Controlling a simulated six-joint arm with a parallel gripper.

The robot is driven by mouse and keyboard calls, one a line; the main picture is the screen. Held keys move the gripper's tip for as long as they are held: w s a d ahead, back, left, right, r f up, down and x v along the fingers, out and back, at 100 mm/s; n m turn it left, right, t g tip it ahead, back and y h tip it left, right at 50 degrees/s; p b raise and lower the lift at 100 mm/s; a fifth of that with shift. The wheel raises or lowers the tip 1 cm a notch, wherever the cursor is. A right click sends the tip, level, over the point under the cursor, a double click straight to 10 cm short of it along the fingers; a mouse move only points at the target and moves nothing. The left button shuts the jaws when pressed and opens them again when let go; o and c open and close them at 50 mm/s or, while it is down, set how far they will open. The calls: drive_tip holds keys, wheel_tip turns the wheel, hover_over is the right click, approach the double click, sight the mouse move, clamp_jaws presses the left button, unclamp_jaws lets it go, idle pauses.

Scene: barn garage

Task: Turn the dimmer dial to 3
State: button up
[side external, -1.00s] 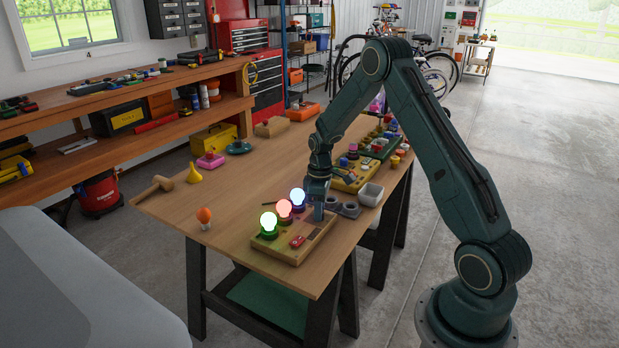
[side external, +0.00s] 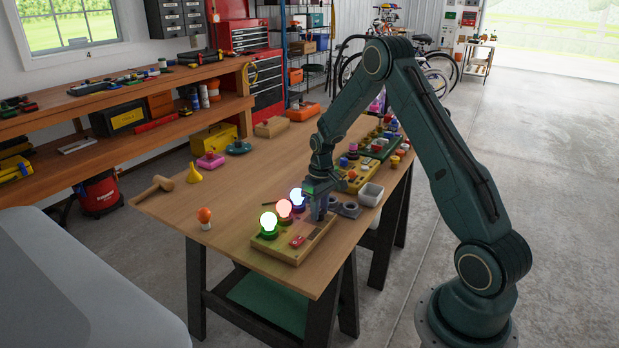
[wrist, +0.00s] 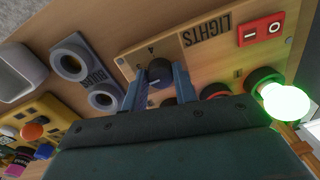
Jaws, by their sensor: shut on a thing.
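The dimmer dial (wrist: 159,72) is a dark round knob on the wooden lights board, with numbers around it, of which a 4 shows. My gripper (wrist: 157,88) is shut on the dial, one blue-grey finger on each side, as the wrist view shows. In the side view my gripper (side external: 318,208) reaches down onto the right part of the lights board (side external: 300,250) and hides the dial. The board carries a green bulb (side external: 268,222), a red bulb (side external: 284,208) and a bluish bulb (side external: 297,197), all lit. Which number the dial points at cannot be told.
A red rocker switch (wrist: 261,30) sits on the same board. The board with grey rings marked BULBS (wrist: 103,97) and a white bin (side external: 370,194) lie close beside it. An orange bulb (side external: 204,217) stands apart on the table's left. The table's middle is clear.

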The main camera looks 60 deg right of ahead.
sight(321, 211)
drive_tip(key=m, duration=0.6)
idle(0.4)
drive_tip(key=o, duration=1)
drive_tip(key=shift+r, duration=0.1)
drive_tip(key=shift+s+d+r, duration=0.1)
drive_tip(key=shift+r, duration=3.35)
drive_tip(key=shift+s+d+r, duration=0.1)
drive_tip(key=shift+r, duration=3.3)
